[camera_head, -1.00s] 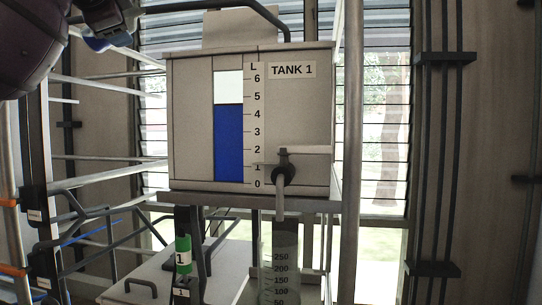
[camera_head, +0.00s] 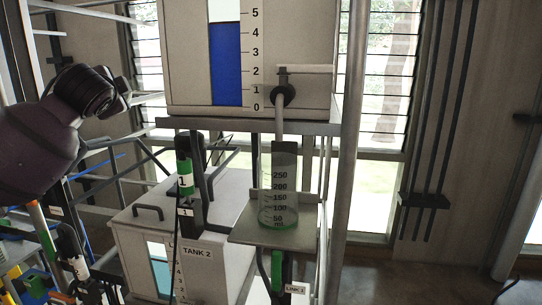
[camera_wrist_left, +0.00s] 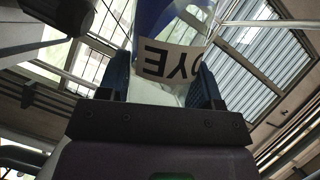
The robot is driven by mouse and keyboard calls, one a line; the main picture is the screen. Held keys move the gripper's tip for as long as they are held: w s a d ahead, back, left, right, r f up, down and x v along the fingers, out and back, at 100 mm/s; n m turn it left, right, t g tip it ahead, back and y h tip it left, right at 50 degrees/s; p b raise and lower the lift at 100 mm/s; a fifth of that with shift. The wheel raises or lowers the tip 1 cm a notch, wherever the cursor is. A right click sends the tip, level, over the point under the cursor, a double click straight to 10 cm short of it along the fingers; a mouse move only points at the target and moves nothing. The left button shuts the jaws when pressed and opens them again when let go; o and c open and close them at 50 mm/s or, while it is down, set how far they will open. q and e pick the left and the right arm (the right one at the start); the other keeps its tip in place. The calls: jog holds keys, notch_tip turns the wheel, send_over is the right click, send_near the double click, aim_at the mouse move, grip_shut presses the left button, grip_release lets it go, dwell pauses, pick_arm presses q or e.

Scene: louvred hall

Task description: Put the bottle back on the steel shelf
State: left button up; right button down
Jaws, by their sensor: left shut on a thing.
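The bottle (camera_wrist_left: 140,18) shows in the left wrist view, with blue at its top and a white label (camera_wrist_left: 170,60) reading "DYE" upside down. My left gripper (camera_wrist_left: 162,85) is shut on it, with a dark finger on each side. In the head view my left arm (camera_head: 70,115) comes in from the left; its gripper and the bottle cannot be made out there. A metal rack with pale rods (camera_head: 143,98) stands behind that arm; I cannot tell whether it is the steel shelf. My right gripper is not in view.
Tank 1 (camera_head: 300,30) stands on a ledge (camera_head: 250,126), its spout above a graduated glass vessel (camera_head: 278,205) on a small platform (camera_head: 244,234). Tank 2 (camera_head: 220,258) is below left. A metal post (camera_head: 350,130) rises at the right. Coloured items (camera_head: 22,285) lie at lower left.

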pick_arm(q)
notch_tip(320, 180, down, 14)
jog(key=s+a, duration=0.1)
jog(key=s, duration=0.2)
jog(key=s+d+f+m+h, duration=0.1)
jog(key=s+f+m+h, duration=0.15)
jog(key=s+f, duration=0.9)
jog(key=s+d+f+m+h, duration=0.1)
jog(key=s+f+h, duration=0.2)
jog(key=s+f, duration=0.8)
jog(key=w+d+f, duration=0.1)
jog(key=d+f, duration=0.2)
jog(key=d, duration=0.3)
jog(key=w+d+f+b, duration=0.1)
jog(key=w+d+f, duration=0.1)
jog(key=d, duration=0.5)
jog(key=shift+f+t+y, duration=0.3)
jog(key=shift+f+y, duration=0.15)
jog(key=shift+f, duration=0.35)
